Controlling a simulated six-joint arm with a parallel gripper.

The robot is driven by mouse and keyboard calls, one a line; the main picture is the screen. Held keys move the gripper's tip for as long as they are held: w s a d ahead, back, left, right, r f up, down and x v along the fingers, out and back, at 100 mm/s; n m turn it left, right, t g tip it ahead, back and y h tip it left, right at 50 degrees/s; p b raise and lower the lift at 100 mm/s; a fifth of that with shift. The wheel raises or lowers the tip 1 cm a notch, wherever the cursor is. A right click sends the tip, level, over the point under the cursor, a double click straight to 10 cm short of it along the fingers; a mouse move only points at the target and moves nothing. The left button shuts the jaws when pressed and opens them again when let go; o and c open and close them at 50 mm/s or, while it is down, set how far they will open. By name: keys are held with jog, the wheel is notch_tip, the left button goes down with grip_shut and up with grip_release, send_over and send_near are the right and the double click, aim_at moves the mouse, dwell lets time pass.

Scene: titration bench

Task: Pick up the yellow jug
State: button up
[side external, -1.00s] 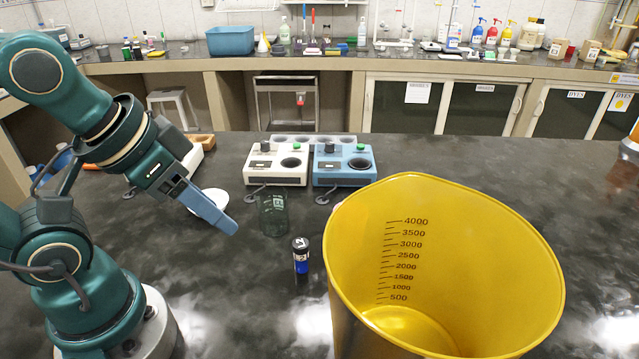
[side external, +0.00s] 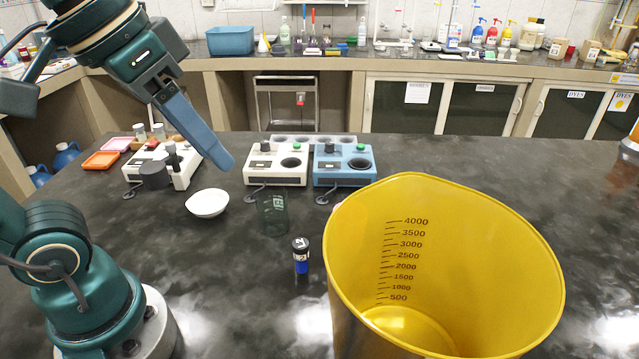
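The yellow jug (side external: 470,270) stands upright on the dark bench at the front right. It is large, open at the top, and marked with a scale up to 4000; its bottom edge is cut off by the picture. My gripper (side external: 222,160) is in the air at the upper left, well away from the jug and to its left. Its blue finger points down and to the right. Only one finger shows clearly from this side, so I cannot tell the gap. Nothing is seen held at its tip.
Between gripper and jug stand a dark glass beaker (side external: 272,214) and a small blue-labelled vial (side external: 301,257). A white bowl (side external: 207,203) lies left of them. White (side external: 275,165) and blue (side external: 343,167) instruments stand behind. The bench right of the jug is clear.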

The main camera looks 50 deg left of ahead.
jog(key=w+d+g, duration=0.1)
jog(key=w+d, duration=0.1)
jog(key=d, duration=0.2)
jog(key=w+d+n+g, duration=0.1)
jog(key=w+d+g, duration=0.1)
jog(key=d, duration=0.2)
jog(key=w+d+n+g, duration=0.1)
jog(key=w+d+g, duration=0.1)
jog(key=w+d, duration=0.1)
jog(key=shift+d+f+h, duration=0.4)
jog(key=shift+d, duration=0.4)
jog(key=shift+d+f, duration=0.15)
jog(key=shift+f, duration=0.1)
send_over(341, 258)
jog(key=shift+w+a+f, duration=0.1)
jog(key=shift+a+f, duration=0.1)
jog(key=shift+f, duration=0.95)
jog(key=shift+a+f, duration=0.15)
jog(key=shift+f, duration=1)
jog(key=shift+d+f, duration=0.2)
jog(key=shift+f, duration=2.4)
grip_shut()
